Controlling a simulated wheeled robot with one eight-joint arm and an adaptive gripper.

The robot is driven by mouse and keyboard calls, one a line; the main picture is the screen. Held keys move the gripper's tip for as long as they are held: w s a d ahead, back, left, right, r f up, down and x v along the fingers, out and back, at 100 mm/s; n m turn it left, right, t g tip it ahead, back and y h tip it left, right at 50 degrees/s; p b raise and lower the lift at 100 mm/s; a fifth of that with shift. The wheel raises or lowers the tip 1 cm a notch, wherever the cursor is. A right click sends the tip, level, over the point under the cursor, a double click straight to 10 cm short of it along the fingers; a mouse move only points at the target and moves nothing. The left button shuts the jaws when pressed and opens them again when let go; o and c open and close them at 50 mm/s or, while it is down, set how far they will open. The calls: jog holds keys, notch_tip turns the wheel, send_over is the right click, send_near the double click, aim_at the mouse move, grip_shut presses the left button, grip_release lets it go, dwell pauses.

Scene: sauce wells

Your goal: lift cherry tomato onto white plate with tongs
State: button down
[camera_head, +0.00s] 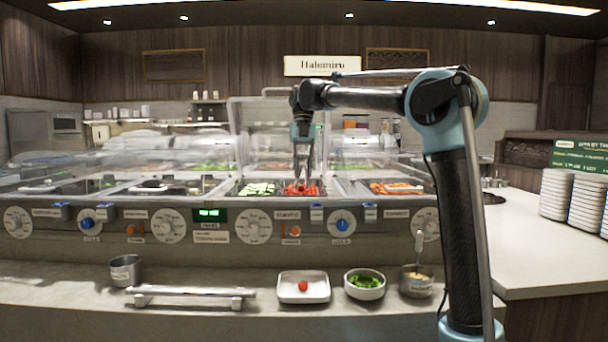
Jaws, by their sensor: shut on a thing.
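My gripper (302,138) is above the middle of the counter, over a well of red cherry tomatoes (312,190). It is shut on the tongs (297,170), which hang down with their tips at the red pieces. I cannot tell whether a tomato is between the tips. The white plate (282,297), squarish with a raised rim, sits on the front ledge. One red cherry tomato (303,286) lies on it.
A well of sliced green pieces (257,189) is left of the tomatoes, and orange pieces (393,187) are to the right. Clear guards surround the wells. A bowl of greens (365,292), a metal cup (125,270) and a sauce pot (416,288) stand on the ledge.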

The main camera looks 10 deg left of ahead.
notch_tip(320, 180, up, 11)
jog(key=shift+r, duration=0.15)
dwell(0.9)
jog(key=shift+r, duration=0.1)
